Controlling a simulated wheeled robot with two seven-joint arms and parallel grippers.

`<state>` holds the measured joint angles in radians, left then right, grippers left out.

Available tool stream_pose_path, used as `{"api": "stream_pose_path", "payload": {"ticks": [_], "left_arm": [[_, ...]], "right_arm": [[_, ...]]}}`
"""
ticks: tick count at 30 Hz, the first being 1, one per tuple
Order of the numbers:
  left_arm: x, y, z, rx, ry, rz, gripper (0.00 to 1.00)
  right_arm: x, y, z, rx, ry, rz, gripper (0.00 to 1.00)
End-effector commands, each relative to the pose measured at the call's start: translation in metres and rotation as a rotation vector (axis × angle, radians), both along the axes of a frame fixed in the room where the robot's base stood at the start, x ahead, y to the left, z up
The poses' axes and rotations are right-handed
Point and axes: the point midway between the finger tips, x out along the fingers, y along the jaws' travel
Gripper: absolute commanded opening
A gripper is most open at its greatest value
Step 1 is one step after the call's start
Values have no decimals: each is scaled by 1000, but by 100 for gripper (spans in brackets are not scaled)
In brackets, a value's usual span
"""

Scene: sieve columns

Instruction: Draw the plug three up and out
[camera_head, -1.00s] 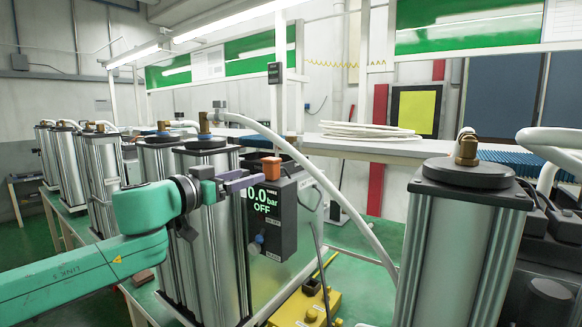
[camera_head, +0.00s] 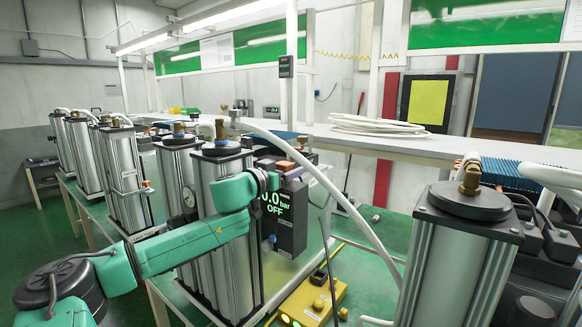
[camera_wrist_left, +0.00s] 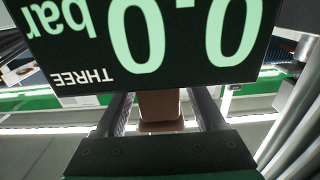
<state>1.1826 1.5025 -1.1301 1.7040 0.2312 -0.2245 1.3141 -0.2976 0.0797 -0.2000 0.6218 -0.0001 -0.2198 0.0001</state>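The black box marked THREE (camera_head: 286,222) has a green display reading 0.0 bar and OFF. Its face fills the top of the left wrist view, upside down (camera_wrist_left: 150,45). An orange-brown plug (camera_head: 285,165) shows at the top of the box, beside my gripper. In the left wrist view the plug (camera_wrist_left: 160,108) lies between the two dark fingers, with narrow gaps at its sides. My left gripper (camera_head: 290,175) is open at the plug and hides part of the display. Whether a finger touches the plug cannot be told. My right gripper is not in view.
Silver columns with black caps stand behind my left arm (camera_head: 222,175) and at the right front (camera_head: 460,260). A white hose (camera_head: 340,200) arches across in front. A yellow pedal box (camera_head: 315,300) lies low. A coil of white hose (camera_head: 378,125) rests on the bench.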

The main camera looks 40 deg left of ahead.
Motion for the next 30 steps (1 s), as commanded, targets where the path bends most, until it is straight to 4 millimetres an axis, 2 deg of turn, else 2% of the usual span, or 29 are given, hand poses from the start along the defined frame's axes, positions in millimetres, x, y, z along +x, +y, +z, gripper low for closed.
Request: {"api": "stream_pose_path", "payload": {"ticks": [1,3,5,30], "left_arm": [[0,0,0,0,0,0,50],[0,0,0,0,0,0,23],[0,0,0,0,0,0,0],[-1,0,0,-1,0,1,0]], "right_arm": [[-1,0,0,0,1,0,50],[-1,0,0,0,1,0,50],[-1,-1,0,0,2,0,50],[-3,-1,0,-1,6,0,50]]}}
